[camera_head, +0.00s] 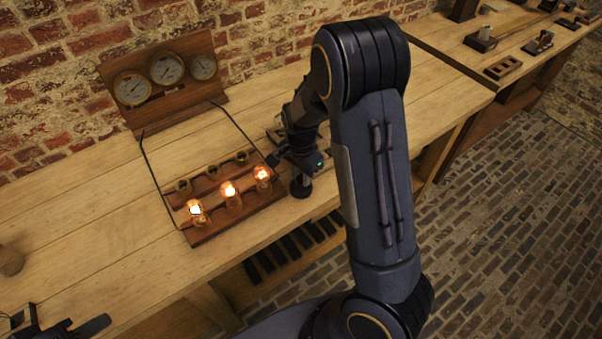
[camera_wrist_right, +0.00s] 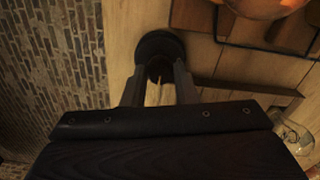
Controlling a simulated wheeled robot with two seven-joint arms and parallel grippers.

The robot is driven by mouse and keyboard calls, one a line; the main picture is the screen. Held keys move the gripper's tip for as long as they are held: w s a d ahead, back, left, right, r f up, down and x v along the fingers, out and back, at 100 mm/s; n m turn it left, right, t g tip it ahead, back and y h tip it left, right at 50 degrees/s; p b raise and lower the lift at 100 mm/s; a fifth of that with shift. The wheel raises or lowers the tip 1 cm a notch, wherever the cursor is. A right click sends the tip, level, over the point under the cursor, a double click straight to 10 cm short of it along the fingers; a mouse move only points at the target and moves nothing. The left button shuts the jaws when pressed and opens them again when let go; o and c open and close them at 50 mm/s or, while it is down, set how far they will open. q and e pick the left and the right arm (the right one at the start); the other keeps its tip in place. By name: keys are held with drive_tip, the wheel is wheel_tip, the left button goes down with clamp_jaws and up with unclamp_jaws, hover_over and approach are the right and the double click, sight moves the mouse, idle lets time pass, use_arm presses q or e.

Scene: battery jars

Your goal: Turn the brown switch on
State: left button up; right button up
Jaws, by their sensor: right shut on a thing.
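My right gripper (camera_head: 301,170) is at the table's front edge, just right of the lamp board, pointing down. In the right wrist view its fingers (camera_wrist_right: 160,75) are closed on a dark round-based piece (camera_wrist_right: 158,45), which also shows in the head view (camera_head: 301,188). A pale strip shows between the fingers. I cannot make out whether this piece is the brown switch; its colour looks black. A wooden board (camera_head: 275,134) behind the wrist is mostly hidden by my arm. My left gripper (camera_head: 55,326) is at the bottom left corner, partly cut off.
The lamp board (camera_head: 240,216) carries three glowing bulbs (camera_head: 229,190) and a row of small sockets. Dark wires link it to a gauge panel (camera_head: 166,75) at the back. Bare tabletop (camera_head: 90,215) lies to the left. A second table (camera_head: 470,57) stands at the right.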

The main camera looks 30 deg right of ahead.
sight(301, 179)
drive_tip(key=o, duration=1)
wheel_tip(301, 179, up, 8)
drive_tip(key=shift+f, duration=0.1)
idle(0.4)
drive_tip(key=shift+s+a+r, duration=0.1)
drive_tip(key=shift+s+r, duration=0.2)
drive_tip(key=s+a+r+n+t+y, duration=0.2)
drive_tip(key=s+r+n, duration=0.3)
drive_tip(key=s, duration=0.5)
drive_tip(key=s+a+r+n+t+y, duration=0.1)
drive_tip(key=s+a+r+n+t, duration=0.2)
drive_tip(key=s+a+r+n, duration=0.2)
drive_tip(key=s+n, duration=0.3)
drive_tip(key=s, duration=0.3)
drive_tip(key=shift+t+y, duration=0.3)
drive_tip(key=shift+y, duration=0.1)
